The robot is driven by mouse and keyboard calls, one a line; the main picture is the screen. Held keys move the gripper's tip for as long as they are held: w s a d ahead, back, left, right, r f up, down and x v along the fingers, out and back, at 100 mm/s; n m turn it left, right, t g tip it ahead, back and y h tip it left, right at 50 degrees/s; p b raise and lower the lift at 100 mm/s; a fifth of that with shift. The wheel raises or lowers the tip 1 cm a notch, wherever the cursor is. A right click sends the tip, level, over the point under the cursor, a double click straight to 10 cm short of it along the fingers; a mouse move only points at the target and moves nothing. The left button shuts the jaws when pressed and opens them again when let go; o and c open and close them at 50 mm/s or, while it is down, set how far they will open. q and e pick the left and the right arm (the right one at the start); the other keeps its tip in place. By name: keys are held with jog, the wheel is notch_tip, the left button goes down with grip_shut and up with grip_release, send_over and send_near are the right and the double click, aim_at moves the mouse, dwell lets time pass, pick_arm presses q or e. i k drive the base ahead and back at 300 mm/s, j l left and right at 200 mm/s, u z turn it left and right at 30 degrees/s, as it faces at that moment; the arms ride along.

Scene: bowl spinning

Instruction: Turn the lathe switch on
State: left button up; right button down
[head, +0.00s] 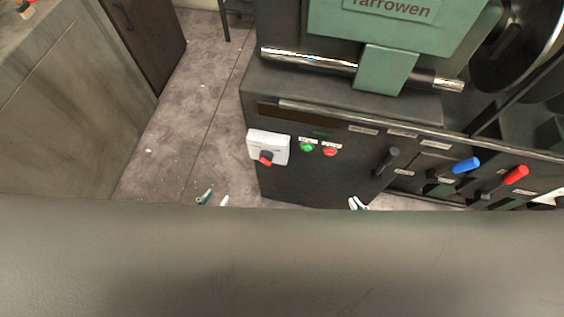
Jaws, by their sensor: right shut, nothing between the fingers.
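The dark lathe (310,180) with green parts fills the right of the head view. On its front is a white switch box (281,139) with a black and red rotary knob (266,158). A green button (307,147) and a red button (330,152) sit to its right. My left gripper (213,199) shows only its fingertips at the lower middle, apart and empty, below and left of the switch box. My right gripper (358,203) shows only its tips, shut and empty, below and right of the buttons. Neither appears to touch the lathe; the grippers' bodies are hidden.
A black lever (387,162), a blue-handled lever (466,165) and a red-handled lever (515,175) stick out from the lathe at right. A grey cabinet (70,110) stands at left. Bare floor (185,130) lies between them.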

aim_at(266, 157)
jog(key=l+u, duration=0.25)
jog(key=l, duration=0.2)
jog(key=k+l+u, duration=0.2)
jog(key=l, duration=0.25)
jog(key=l+u, duration=0.25)
jog(key=l, duration=0.2)
jog(key=k+l+u, duration=0.2)
jog(key=l, duration=0.2)
jog(key=k+l+u, duration=0.25)
jog(key=l, duration=0.15)
jog(key=k+l+u, duration=0.2)
jog(key=l, duration=0.15)
jog(key=l+u, duration=0.1)
jog(key=u, duration=0.5)
jog(key=i+j, duration=0.15)
jog(key=i, duration=0.25)
jog(key=i+j, duration=0.2)
jog(key=i, duration=0.15)
